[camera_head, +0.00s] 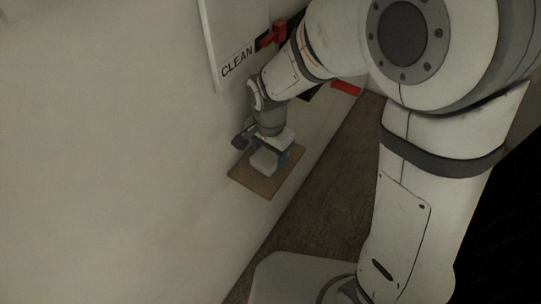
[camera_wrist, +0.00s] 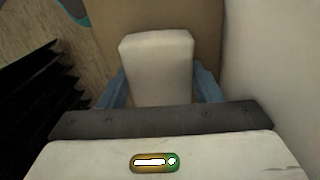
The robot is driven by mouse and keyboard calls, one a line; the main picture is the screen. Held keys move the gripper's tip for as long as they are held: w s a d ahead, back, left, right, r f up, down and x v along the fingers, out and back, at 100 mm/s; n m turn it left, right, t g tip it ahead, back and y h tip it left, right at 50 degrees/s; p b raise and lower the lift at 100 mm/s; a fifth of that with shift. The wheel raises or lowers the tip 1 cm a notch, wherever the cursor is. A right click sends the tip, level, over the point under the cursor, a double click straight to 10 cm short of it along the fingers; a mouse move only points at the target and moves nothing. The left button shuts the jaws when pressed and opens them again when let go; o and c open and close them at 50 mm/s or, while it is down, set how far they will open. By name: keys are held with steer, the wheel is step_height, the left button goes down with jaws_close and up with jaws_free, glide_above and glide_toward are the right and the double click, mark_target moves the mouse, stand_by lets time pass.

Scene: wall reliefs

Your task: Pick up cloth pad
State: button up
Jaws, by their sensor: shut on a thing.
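The cloth pad (camera_wrist: 158,62) is a pale, off-white block with rounded edges. In the wrist view it sits between the two blue-grey fingers of my gripper (camera_wrist: 160,88), which are shut on it from left and right. In the head view the pad (camera_head: 264,161) shows as a small white block below my gripper (camera_head: 270,154). It is over a thin brown board (camera_head: 255,183) at the wall. I cannot tell whether the pad touches the board. The pad's near end is hidden by my gripper's body in the wrist view.
A white panel marked CLEAN (camera_head: 228,45) is on the wall above, with red parts (camera_head: 273,34) beside it. The pale wall (camera_head: 110,150) runs close along the left of my gripper. A brown floor (camera_head: 325,190) lies to the right of the board.

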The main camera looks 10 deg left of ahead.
mark_target(272, 155)
steer(key=shift+r, duration=0.15)
steer(key=shift+d+r, duration=0.15)
steer(key=r, duration=0.4)
steer(key=r+b, duration=0.1)
steer(key=r, duration=0.1)
steer(key=shift+s+d+r, duration=0.15)
steer(key=shift+d+r, duration=0.1)
steer(key=shift+r, duration=0.05)
steer(key=s+d+b, duration=0.1)
steer(key=s+d, duration=0.2)
steer(key=d, duration=0.6)
steer(key=s+d+b, duration=0.2)
steer(key=s+d, duration=0.2)
steer(key=d, duration=0.4)
steer(key=shift+s+d, duration=0.2)
steer(key=shift+d, duration=0.15)
steer(key=shift+f, duration=0.1)
